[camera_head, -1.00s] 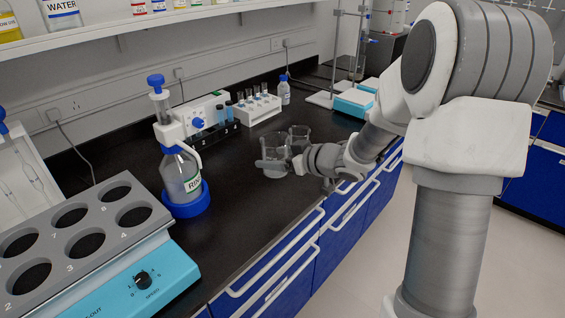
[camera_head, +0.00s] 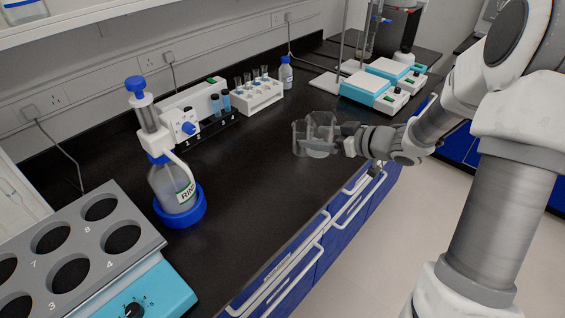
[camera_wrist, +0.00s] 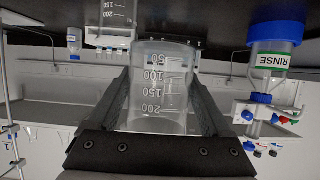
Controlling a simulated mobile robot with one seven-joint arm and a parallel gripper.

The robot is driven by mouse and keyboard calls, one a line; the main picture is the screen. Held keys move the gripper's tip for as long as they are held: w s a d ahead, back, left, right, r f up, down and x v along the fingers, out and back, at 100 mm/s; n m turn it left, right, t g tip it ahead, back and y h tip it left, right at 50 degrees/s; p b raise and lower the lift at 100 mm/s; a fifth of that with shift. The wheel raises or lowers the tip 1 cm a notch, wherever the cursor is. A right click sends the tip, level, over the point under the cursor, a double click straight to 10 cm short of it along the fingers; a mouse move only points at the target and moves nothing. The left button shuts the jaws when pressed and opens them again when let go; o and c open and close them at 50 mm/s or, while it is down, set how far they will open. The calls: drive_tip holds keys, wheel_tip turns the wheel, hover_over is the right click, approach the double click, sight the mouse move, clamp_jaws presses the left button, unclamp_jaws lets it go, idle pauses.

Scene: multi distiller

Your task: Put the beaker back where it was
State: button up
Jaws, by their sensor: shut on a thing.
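My gripper (camera_head: 350,143) is shut on a clear glass beaker (camera_wrist: 160,90); the wrist view shows its marks from 50 to 200 between the two dark fingers. In the head view the held beaker (camera_head: 318,149) is over the black bench near its front edge. A second clear beaker (camera_head: 320,122) is close to it and overlaps it in the picture; part of this beaker also shows at the top of the wrist view (camera_wrist: 112,18). I cannot tell whether the two beakers touch, or whether the held one rests on the bench.
A RINSE dispenser bottle (camera_head: 172,185) in a blue ring stands left, behind a grey multi-hole heater (camera_head: 75,245). A tube rack (camera_head: 258,96) and a small bottle (camera_head: 286,73) stand near the wall. Hotplates (camera_head: 375,92) are at the back right. The middle bench is clear.

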drive_tip(key=w+a+f+b, duration=0.1)
drive_tip(key=a+f, duration=0.1)
drive_tip(key=a, duration=0.1)
drive_tip(key=w+a+f+b, duration=0.1)
drive_tip(key=w+a+f, duration=0.1)
drive_tip(key=a, duration=0.2)
drive_tip(key=w+a+f+b, duration=0.1)
drive_tip(key=a+f, duration=0.2)
drive_tip(key=shift+w+a, duration=0.3)
drive_tip(key=shift+f+b, duration=0.8)
drive_tip(key=shift+f, duration=1.15)
drive_tip(key=shift+f, duration=0.2)
drive_tip(key=o, duration=1.4)
drive_tip(key=shift+r, duration=0.15)
drive_tip(key=shift+s+d+r, duration=0.1)
drive_tip(key=shift+d+r, duration=0.1)
drive_tip(key=p+v, duration=0.2)
drive_tip(key=v, duration=0.9)
drive_tip(key=shift+s+d+r, duration=0.1)
drive_tip(key=shift+s+d, duration=0.05)
drive_tip(key=shift+s, duration=0.05)
